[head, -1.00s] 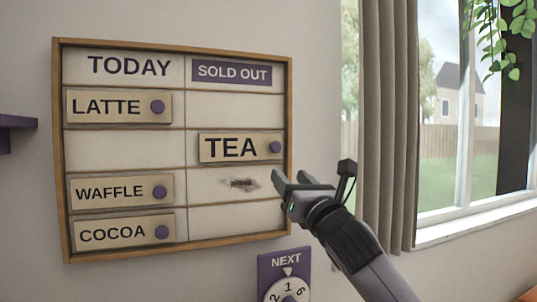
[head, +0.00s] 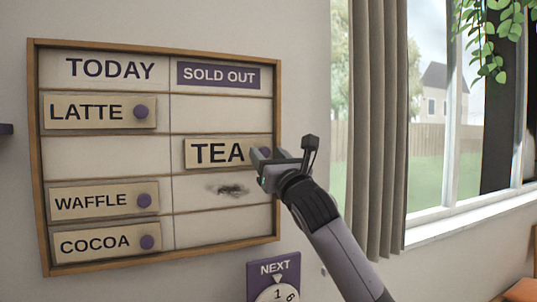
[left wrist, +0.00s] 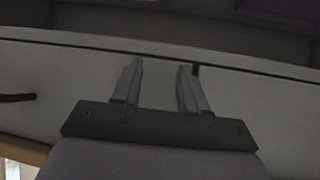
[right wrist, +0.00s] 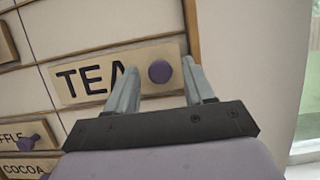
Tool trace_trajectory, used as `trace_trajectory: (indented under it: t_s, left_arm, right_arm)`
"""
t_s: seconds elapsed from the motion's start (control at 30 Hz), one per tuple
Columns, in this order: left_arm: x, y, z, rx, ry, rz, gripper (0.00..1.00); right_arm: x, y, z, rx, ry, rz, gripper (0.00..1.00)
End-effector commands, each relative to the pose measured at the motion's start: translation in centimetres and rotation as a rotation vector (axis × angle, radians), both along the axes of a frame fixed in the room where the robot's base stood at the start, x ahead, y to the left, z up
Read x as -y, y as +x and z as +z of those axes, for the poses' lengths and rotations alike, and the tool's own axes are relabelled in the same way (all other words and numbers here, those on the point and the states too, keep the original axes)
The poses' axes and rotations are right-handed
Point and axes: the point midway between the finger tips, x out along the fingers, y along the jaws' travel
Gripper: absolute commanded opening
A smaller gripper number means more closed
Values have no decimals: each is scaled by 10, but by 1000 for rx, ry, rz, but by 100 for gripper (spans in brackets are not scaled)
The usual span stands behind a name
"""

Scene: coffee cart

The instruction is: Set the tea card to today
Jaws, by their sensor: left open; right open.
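The tea card (head: 215,153) is a beige plate with a purple knob at its right end. It sits in the SOLD OUT column of the wooden board (head: 33,170). My right gripper (head: 263,158) is open at the card's right end and partly covers the knob in the head view. In the right wrist view the card's knob (right wrist: 160,71) shows between the two open fingers (right wrist: 160,80), slightly beyond their tips; I cannot tell whether they touch it. My left gripper (left wrist: 160,68) is open and empty in the left wrist view, facing a pale panel.
The TODAY column holds the latte card (head: 98,112), waffle card (head: 104,202) and cocoa card (head: 104,243). The TODAY slot left of the tea card is empty. A NEXT number dial (head: 274,278) hangs below the board. A curtain (head: 375,130) and window are on the right.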

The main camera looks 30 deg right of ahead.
Motion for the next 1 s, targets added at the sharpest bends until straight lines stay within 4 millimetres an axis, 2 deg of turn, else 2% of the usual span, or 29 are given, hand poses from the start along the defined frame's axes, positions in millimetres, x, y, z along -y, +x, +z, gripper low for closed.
trace_trajectory:
  t_s: [0.3, 0.47, 0.77, 1.0]
  left_arm:
    - [0, 0, 0, 0, 0, 0, 43]
    - [0, 0, 0, 0, 0, 0, 43]
    - [0, 0, 2, 1, 0, 0, 43]
    - [0, 1, 7, 2, 0, 0, 43]
  right_arm:
    - [0, 2, 1, 0, 1, 0, 53]
    - [0, 2, 1, 0, 1, -1, 1]
    - [-3, 3, 1, 0, 0, -1, 0]
    - [-23, 12, 2, -1, 0, 2, 0]
